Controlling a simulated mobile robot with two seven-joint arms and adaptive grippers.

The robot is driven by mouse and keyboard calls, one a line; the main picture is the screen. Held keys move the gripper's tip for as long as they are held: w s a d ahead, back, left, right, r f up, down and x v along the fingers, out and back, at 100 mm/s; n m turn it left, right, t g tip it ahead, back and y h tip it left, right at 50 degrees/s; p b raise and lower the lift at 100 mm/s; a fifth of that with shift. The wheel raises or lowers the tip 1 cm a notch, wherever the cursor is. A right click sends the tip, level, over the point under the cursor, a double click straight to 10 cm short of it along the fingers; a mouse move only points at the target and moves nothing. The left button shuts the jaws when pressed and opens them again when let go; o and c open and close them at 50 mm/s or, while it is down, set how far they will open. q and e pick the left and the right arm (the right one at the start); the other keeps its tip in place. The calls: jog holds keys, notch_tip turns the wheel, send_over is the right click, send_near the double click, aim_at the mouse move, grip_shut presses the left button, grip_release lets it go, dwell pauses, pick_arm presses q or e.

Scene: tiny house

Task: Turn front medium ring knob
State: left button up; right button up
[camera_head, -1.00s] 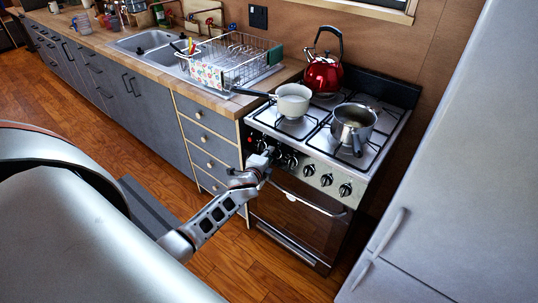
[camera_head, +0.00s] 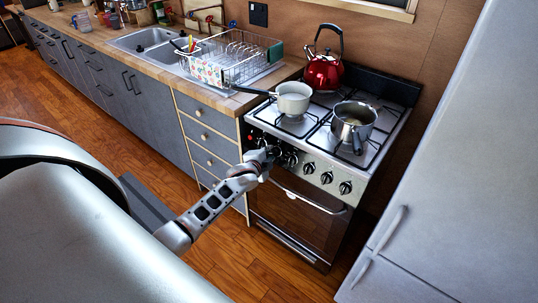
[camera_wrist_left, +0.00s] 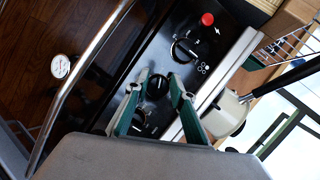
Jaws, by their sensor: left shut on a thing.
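The stove (camera_head: 335,150) has a row of black knobs (camera_head: 308,168) along its front panel. My left gripper (camera_head: 270,154) is at the left part of this row, in front of the panel, and hides the knob there. In the left wrist view, its two green-lined fingers (camera_wrist_left: 158,84) stand on either side of a black knob (camera_wrist_left: 157,88) and are shut on it. Another knob with a red button beyond it shows further up the panel. I cannot read which burner the held knob serves. My right gripper is not in view.
A cream saucepan (camera_head: 293,98), a steel pot (camera_head: 353,124) and a red kettle (camera_head: 323,73) stand on the stove top. The oven handle (camera_head: 308,203) runs below the knobs. A fridge (camera_head: 455,170) stands to the right. Drawers (camera_head: 207,140) are on the left.

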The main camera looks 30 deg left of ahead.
pick_arm(q)
jog(key=o, duration=1.1)
jog(key=v, duration=1.2)
jog(key=s+d+f+n+h, duration=0.1)
jog(key=s+d+f+n, duration=0.1)
jog(key=s+d+f, duration=0.3)
jog(key=s+d+f+n+g+h, duration=0.1)
jog(key=s+d+f+n+h, duration=0.1)
jog(key=s+d, duration=0.5)
jog(key=s+d+f+n+g+h, duration=0.1)
jog(key=s+d+f+n+h, duration=0.1)
jog(key=s+d+f, duration=0.4)
jog(key=s+f+n, duration=0.1)
jog(key=s, duration=0.4)
jog(key=shift+s+d+f+n, duration=0.3)
jog(key=shift+d, duration=0.1)
grip_shut()
